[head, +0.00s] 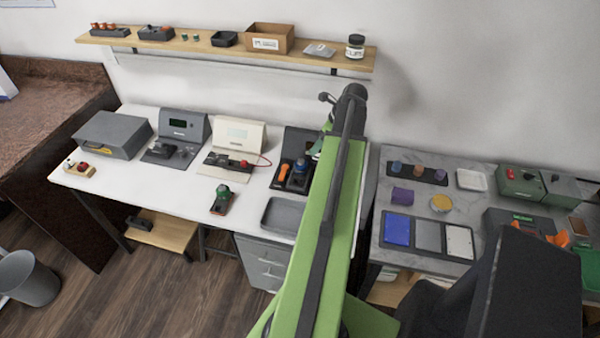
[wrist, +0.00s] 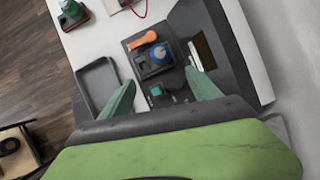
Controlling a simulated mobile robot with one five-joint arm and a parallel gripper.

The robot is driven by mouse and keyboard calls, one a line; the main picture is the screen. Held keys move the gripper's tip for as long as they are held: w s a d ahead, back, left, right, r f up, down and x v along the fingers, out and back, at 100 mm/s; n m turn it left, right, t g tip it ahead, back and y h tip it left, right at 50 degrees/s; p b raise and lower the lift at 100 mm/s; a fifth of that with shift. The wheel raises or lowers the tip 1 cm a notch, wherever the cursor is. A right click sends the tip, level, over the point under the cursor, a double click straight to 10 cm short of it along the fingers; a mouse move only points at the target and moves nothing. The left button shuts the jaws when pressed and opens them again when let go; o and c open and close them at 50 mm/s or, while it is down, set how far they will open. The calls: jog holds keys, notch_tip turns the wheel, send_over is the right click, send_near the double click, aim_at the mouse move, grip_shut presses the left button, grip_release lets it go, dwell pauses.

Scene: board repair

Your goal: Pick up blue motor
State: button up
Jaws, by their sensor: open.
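The blue motor (wrist: 160,53) shows in the wrist view as a round blue top on a dark block, in the dark station. In the head view the blue motor (head: 300,166) stands upright just left of my arm. My gripper (wrist: 159,76) is open, its two green fingers spread apart on the near side of the motor, with nothing between the tips. The motor lies ahead of the gap between them, apart from both. In the head view my arm hides most of the gripper.
An orange-handled part (wrist: 142,39) lies close beside the motor, and a small teal piece (wrist: 156,91) is nearer the fingers. A grey tray (wrist: 98,88) and a green-topped device (head: 222,197) are to the left. The station's dark raised housing (wrist: 215,40) stands right.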

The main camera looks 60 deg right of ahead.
aim_at(304, 161)
jog(key=b+x, duration=0.9)
jog(key=x, duration=0.2)
jog(key=shift+d+f+b, duration=0.1)
jog(key=shift+f+b, duration=0.15)
jog(key=shift+b, duration=0.05)
jog(key=shift+w+f, duration=0.1)
jog(key=shift+f, duration=0.05)
jog(key=b+x, duration=0.4)
jog(key=x, duration=0.1)
jog(key=shift+w+d+b, duration=0.1)
jog(key=shift+w+b, duration=0.15)
jog(key=shift+b, duration=0.15)
jog(key=shift+c, duration=0.3)
jog(key=c, duration=1.4)
